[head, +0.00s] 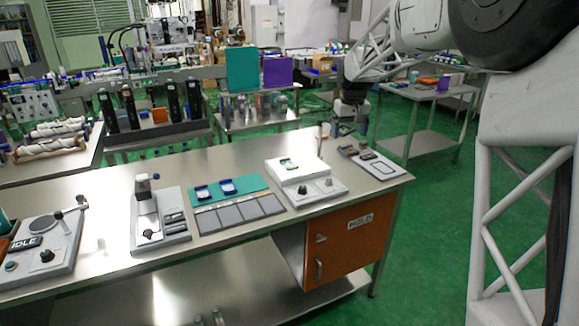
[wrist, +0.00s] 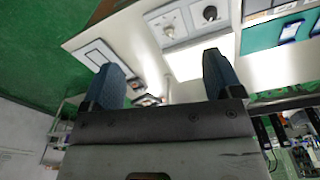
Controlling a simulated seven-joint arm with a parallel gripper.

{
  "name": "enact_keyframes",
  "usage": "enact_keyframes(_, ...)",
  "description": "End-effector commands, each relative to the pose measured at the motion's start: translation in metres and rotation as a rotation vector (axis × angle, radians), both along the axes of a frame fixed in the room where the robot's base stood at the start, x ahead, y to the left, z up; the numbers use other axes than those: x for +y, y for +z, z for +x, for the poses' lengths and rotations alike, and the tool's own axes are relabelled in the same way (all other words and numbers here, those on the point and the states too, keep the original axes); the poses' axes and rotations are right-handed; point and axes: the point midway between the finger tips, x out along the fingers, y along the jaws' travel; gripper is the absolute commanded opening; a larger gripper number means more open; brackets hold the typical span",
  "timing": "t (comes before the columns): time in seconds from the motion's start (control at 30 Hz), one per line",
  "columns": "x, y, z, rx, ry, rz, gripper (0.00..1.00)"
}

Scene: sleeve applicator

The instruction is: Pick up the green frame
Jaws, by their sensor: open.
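Part of the white device (wrist: 188,22) with two knobs shows beyond the fingers.
A flat pad with a dark outline (head: 376,167) lies at the bench's right end. Left of the white device are a teal mat (head: 236,198) with blue pieces, grey tiles (head: 230,215) and a lever press (head: 146,205). An orange cabinet (head: 340,240) is under the bench.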

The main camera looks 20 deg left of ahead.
Motion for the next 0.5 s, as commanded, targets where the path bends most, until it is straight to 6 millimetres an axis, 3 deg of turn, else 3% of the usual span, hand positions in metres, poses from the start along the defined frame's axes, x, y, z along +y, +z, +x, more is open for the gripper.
enact_keyframes(0.5, 0.108, -0.067, 0.073, 0.031, 0.116, -0.014, 0.85)
